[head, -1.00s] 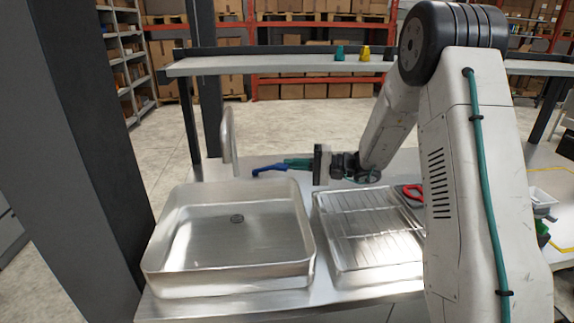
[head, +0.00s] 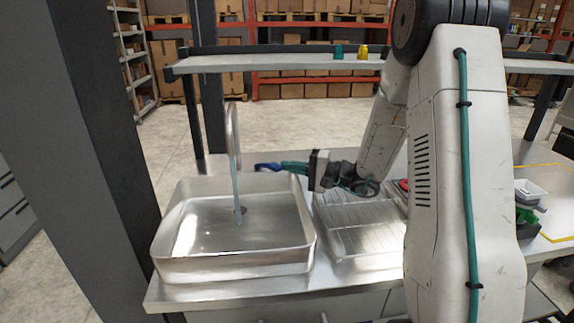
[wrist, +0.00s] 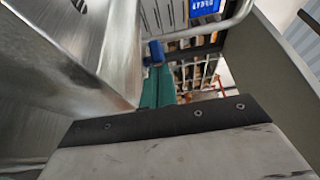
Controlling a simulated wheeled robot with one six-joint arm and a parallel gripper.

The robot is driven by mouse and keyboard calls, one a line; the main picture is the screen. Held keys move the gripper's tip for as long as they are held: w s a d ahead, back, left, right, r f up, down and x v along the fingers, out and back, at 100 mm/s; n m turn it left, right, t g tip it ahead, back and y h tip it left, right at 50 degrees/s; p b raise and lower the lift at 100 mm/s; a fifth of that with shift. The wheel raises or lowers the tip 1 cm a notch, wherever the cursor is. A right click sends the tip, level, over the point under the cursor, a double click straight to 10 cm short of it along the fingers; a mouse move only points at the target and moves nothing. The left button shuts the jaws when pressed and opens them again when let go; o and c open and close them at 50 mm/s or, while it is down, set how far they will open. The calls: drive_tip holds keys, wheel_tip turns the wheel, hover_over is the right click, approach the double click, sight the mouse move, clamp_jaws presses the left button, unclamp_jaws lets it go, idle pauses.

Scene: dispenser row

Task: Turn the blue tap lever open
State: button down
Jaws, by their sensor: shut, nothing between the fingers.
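The blue tap lever (head: 268,167) shows behind the back right of the sink (head: 235,267), near the curved metal spout (head: 233,135). A thin stream of water (head: 237,195) runs from the spout into the sink. My gripper (head: 292,166) has teal fingers, shut with nothing between them. Their tips are right beside the lever's right end in the head view; whether they touch it I cannot tell. In the wrist view the teal fingers (wrist: 155,88) point at a blue piece, seemingly the lever (wrist: 155,52), just beyond the tips. The lever's pivot is not clearly visible.
A wire drainer (head: 355,225) lies right of the sink, under my arm. A red item (head: 404,184) is partly hidden behind my arm. A raised shelf (head: 290,62) behind holds a teal cup (head: 338,52) and a yellow cup (head: 363,52). A dark post (head: 105,130) stands at left.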

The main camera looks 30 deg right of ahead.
drive_tip(key=shift+s+a, duration=0.45)
drive_tip(key=shift+a, duration=0.35)
drive_tip(key=v, duration=0.7)
drive_tip(key=s+a+v, duration=0.1)
drive_tip(key=v, duration=0.3)
drive_tip(key=shift+s+d, duration=0.1)
drive_tip(key=shift+s, duration=0.1)
